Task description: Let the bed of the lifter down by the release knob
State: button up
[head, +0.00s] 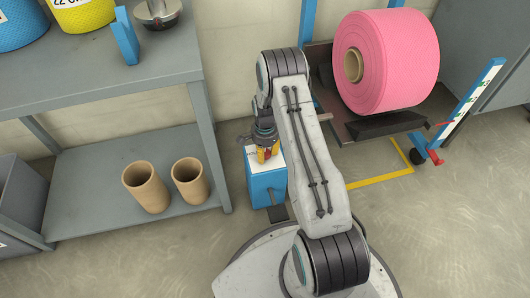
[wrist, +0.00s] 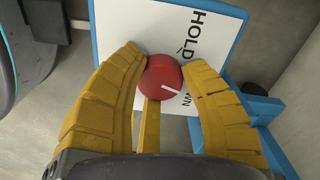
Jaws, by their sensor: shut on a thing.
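The release knob (wrist: 163,77) is round and red with a white mark line pointing to the lower right. It sits on a white label plate (wrist: 222,45) reading "HOLD" and a partly hidden "DOWN". My gripper (wrist: 163,64) has its yellow fingers shut on the knob, one on each side. The lifter's bed (head: 362,130) is a dark plate, raised above the floor, bearing a large pink roll (head: 398,60).
A blue post with a scale (head: 473,102) stands right of the bed, with a red pointer (head: 442,124) near it. Yellow tape (head: 380,180) marks the floor. A grey shelf bench (head: 110,85) with two cardboard tubes (head: 146,187) stands at left.

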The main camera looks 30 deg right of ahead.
aim_at(265, 152)
jog(key=shift+f+m, duration=0.1)
jog(key=shift+m, duration=0.2)
jog(key=shift+s, duration=0.1)
jog(key=o, duration=1.2)
notch_tip(265, 152, up, 12)
dwell(0.7)
